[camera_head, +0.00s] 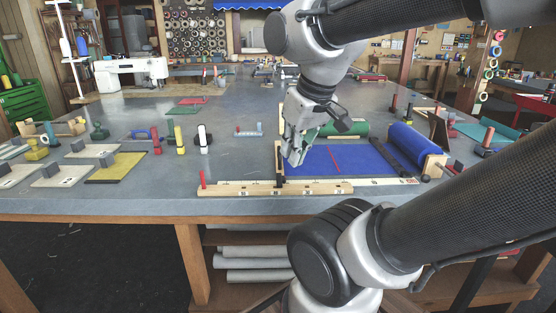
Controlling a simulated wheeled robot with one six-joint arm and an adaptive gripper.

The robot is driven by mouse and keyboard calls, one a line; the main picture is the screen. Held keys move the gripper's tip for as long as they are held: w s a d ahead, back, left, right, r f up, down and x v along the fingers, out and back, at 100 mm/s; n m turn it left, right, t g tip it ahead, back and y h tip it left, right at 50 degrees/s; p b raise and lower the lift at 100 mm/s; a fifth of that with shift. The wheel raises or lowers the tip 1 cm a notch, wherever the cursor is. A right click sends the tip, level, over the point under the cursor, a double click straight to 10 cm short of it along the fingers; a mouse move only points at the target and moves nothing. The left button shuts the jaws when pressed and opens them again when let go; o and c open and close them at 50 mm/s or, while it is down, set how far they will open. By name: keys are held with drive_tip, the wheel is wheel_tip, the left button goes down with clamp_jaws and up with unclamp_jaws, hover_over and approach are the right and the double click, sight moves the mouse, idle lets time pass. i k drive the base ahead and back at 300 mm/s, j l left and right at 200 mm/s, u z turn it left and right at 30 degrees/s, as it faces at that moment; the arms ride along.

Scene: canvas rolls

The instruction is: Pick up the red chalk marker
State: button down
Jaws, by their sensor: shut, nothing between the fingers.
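A small red upright stick (202,179), which looks like the red chalk marker, stands at the left end of a wooden rail (240,190) along the table's front edge. A thin red line (335,158) crosses the blue canvas (310,158); I cannot tell whether it is a mark or an object. My gripper (293,162) points down, shut and empty, over the left end of the blue canvas. It is to the right of the red stick and apart from it.
A blue roll (408,146) and a green roll (342,129) lie around the canvas. Red, yellow and white upright pieces (203,139) stand left of centre. A yellow mat (116,168) lies further left. Grey tabletop (235,160) between them is free.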

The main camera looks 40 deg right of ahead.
sight(158, 148)
drive_tip(key=i+j+z, duration=0.2)
drive_tip(key=z, duration=0.2)
drive_tip(key=i+j+z, duration=0.1)
drive_tip(key=j+z, duration=0.2)
drive_tip(key=z, duration=0.15)
drive_tip(key=i+j, duration=0.15)
drive_tip(key=j, duration=0.25)
drive_tip(key=i+j+z, duration=0.1)
drive_tip(key=j, duration=0.35)
drive_tip(key=i+j, duration=0.15)
drive_tip(key=j, duration=0.25)
drive_tip(key=i+j+z, duration=0.1)
drive_tip(key=j, duration=0.35)
drive_tip(key=i+j, duration=0.15)
drive_tip(key=j, duration=0.3)
drive_tip(key=i+j+z, duration=0.1)
drive_tip(key=j, duration=0.35)
